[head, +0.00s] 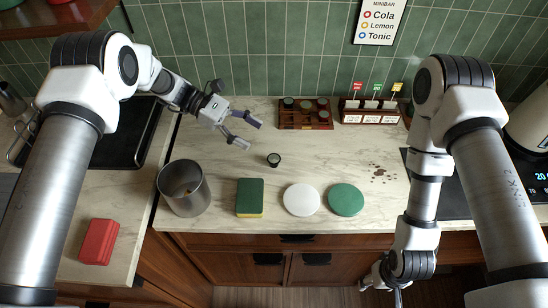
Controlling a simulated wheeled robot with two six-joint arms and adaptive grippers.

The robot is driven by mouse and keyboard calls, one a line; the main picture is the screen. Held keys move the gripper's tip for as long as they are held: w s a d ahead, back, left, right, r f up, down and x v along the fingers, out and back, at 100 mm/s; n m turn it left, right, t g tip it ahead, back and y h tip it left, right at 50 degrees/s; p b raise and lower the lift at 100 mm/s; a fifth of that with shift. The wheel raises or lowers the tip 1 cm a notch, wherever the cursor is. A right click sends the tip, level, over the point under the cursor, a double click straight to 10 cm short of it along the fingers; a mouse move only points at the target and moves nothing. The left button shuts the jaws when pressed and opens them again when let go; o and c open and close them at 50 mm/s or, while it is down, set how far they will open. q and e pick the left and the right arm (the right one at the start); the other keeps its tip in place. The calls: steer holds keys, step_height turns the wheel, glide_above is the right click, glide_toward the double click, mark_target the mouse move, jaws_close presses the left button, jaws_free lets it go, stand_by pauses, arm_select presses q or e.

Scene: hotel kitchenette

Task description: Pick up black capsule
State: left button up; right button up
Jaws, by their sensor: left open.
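A small black capsule (273,160) with a pale greenish top stands alone on the marble counter (230,165), near the middle of the head view. My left gripper (251,134) is open and empty, above and to the left of the capsule in the picture. Its fingers point right towards the capsule and appear apart from it. My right gripper (384,284) hangs low past the counter's front edge. It is small and partly hidden by its own arm, so its jaws are unclear.
A metal bin (184,190), a green-yellow sponge (250,197), a white disc (301,199) and a green disc (346,199) line the front. A wooden capsule tray (304,125) and a labelled rack (368,112) stand behind. Brown spots (380,173) lie right. A red block (98,242) sits left.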

mark_target(273, 158)
arm_select(q)
steer(key=f+b, duration=0.3)
steer(key=f, duration=0.1)
steer(key=shift+s, duration=0.25)
arm_select(e)
step_height(273, 158, down, 4)
arm_select(q)
steer(key=shift+d+p, duration=0.3)
steer(key=p+x, duration=0.4)
steer(key=x, duration=0.3)
steer(key=shift+s, duration=0.15)
steer(key=shift+f, duration=0.2)
steer(key=c, duration=0.8)
arm_select(e)
step_height(273, 158, up, 4)
steer(key=shift+s+f, duration=0.1)
